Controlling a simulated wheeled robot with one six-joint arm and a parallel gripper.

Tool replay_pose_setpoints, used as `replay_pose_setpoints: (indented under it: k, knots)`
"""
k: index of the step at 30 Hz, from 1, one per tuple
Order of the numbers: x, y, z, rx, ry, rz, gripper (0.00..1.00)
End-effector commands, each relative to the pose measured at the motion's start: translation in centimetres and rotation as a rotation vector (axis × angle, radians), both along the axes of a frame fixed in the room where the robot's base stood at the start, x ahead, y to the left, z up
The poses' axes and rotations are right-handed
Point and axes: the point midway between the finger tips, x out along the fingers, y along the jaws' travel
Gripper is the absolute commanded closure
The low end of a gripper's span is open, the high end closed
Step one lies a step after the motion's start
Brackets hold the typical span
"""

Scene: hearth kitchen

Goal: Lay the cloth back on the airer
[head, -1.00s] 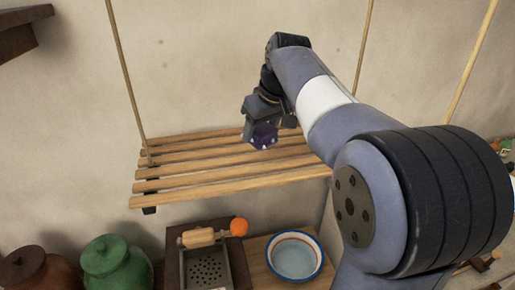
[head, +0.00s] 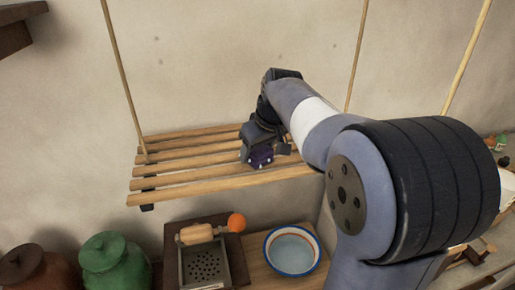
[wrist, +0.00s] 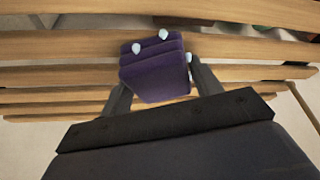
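The cloth (wrist: 155,68) is a small folded purple bundle with pale dots. In the wrist view it sits between the two fingers of my gripper (wrist: 160,85), which are shut on it. In the head view the purple cloth (head: 261,158) shows at the tip of my gripper (head: 262,152), low over the slats. The airer (head: 190,175) is a hanging rack of several wooden slats on ropes. In the wrist view its slats (wrist: 60,76) run behind the cloth. I cannot tell whether the cloth touches them.
Below the airer stand a green jar (head: 112,262), a brown jar (head: 35,268), a grater (head: 205,265), an orange ball (head: 236,222) and a white bowl (head: 292,250). A rope (head: 122,75) hangs at the airer's left. The left part of the slats is bare.

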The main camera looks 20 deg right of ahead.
Motion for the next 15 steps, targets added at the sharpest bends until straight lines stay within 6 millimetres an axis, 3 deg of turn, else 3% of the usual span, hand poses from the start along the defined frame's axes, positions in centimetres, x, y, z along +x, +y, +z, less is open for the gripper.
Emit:
replay_pose_setpoints:
  k: [6, 15]
  knots:
    - [0.00, 0.00, 0.04, 0.000, 0.000, 0.000, 0.23]
    - [0.00, 0.00, 0.51, 0.000, 0.000, 0.000, 0.23]
